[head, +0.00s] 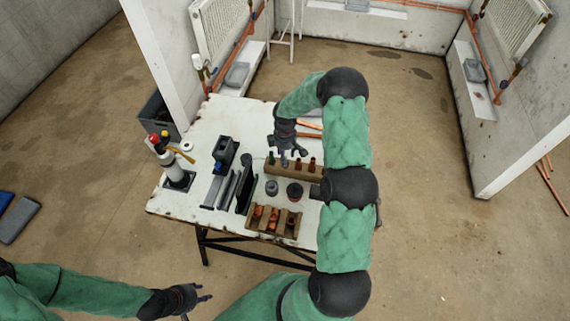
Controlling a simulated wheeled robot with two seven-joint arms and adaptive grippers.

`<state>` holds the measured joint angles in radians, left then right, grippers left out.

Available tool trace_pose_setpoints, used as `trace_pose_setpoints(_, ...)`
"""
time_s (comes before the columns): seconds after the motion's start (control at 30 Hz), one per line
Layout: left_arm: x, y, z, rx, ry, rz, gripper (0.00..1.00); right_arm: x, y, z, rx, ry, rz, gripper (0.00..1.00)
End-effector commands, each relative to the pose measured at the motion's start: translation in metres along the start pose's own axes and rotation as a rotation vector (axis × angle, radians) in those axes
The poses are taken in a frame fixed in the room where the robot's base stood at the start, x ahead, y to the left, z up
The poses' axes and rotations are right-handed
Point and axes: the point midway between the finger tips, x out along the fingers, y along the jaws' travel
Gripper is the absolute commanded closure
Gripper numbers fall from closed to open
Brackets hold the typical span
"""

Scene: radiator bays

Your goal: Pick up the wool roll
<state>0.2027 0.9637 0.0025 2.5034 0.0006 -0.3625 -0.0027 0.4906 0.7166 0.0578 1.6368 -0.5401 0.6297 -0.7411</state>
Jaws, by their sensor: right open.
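A small grey roll (271,187), which looks like the wool roll, stands on the white worktable (205,130) near its middle. A dark round tin with red on it (295,193) stands just to its right. My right gripper (291,160) is open and empty, pointing down over the table behind the grey roll, close to a wooden rack (293,168). It is apart from the roll. My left gripper (200,302) is low in front of the table, away from everything on it, with its fingers apart and nothing seen between them.
A wooden box with copper fittings (273,220) lies in front of the roll. Dark upright holders (245,190) and a blue-black tool (225,152) stand to its left. A gas torch (171,165) and a white roll (186,146) are at the left edge. My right arm hides the table's right side.

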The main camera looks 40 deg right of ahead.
Motion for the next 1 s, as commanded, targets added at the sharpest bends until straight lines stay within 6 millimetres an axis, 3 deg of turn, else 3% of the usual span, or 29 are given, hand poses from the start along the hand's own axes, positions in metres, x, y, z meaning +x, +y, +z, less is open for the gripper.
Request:
trace_pose_setpoints(0.23,0.001,0.000,0.000,0.000,0.000,0.000,0.60,0.034,-0.002,0.001,0.001,-0.001,-0.003,0.53)
trace_pose_setpoints(0.57,0.001,0.000,0.000,0.000,0.000,0.000,0.60,0.040,-0.002,0.001,0.000,0.000,-0.001,0.53)
trace_pose_setpoints(0.73,0.001,0.000,0.000,0.000,0.000,0.000,0.60,0.039,-0.002,0.001,0.000,0.000,-0.002,1.00)
trace_pose_setpoints(1.0,0.001,0.000,0.000,0.000,0.000,0.000,0.60,0.039,-0.002,0.001,0.000,0.000,-0.002,1.00)
